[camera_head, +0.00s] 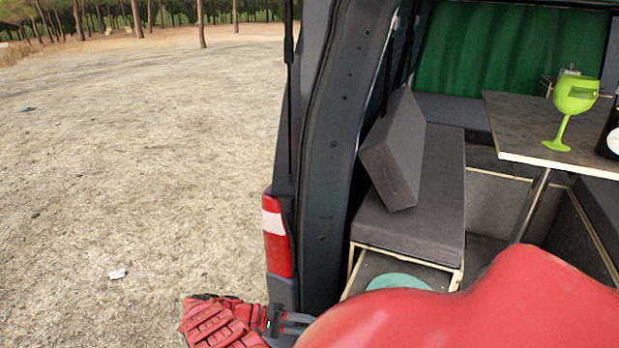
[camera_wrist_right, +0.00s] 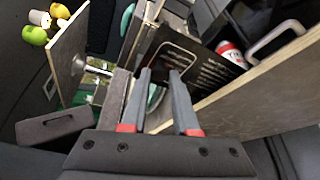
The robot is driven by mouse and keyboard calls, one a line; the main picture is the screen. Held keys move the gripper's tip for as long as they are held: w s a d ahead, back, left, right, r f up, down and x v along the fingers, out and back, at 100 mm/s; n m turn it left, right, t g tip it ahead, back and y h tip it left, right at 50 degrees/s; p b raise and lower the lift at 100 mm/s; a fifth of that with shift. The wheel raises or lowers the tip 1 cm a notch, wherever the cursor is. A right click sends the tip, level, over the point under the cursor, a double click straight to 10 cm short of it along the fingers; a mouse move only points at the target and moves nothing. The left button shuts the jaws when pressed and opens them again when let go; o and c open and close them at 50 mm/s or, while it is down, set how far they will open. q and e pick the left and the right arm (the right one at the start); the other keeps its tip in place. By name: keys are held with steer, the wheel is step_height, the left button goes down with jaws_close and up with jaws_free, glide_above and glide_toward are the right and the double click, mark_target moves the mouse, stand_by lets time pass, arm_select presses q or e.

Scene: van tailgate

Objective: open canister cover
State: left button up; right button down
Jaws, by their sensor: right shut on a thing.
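A teal round canister cover (camera_head: 398,282) shows at the end of the left bench, partly hidden by my red right arm. In the right wrist view a piece of the teal cover (camera_wrist_right: 152,98) shows between the fingers of my right gripper (camera_wrist_right: 159,73). The right gripper is shut on the cover; the exact contact is hard to see. It is hidden behind my arm in the head view. My left gripper (camera_head: 290,322) is low beside the van's rear corner, away from the cover. Its finger gap is unclear.
A grey bench (camera_head: 430,205) carries a tilted cushion (camera_head: 390,150). A table (camera_head: 520,125) with a green wine glass (camera_head: 565,110) stands to the right. The wrist view shows a black panel with writing (camera_wrist_right: 190,60) and a red can (camera_wrist_right: 231,57). Open ground lies left.

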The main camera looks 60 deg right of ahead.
steer(key=shift+s+f, duration=0.1)
steer(key=c, duration=0.7)
jaws_free()
steer(key=shift+o, duration=0.2)
steer(key=s+a+r+p, duration=0.2)
steer(key=s+a+r, duration=0.3)
steer(key=s+a, duration=0.4)
steer(key=a, duration=0.4)
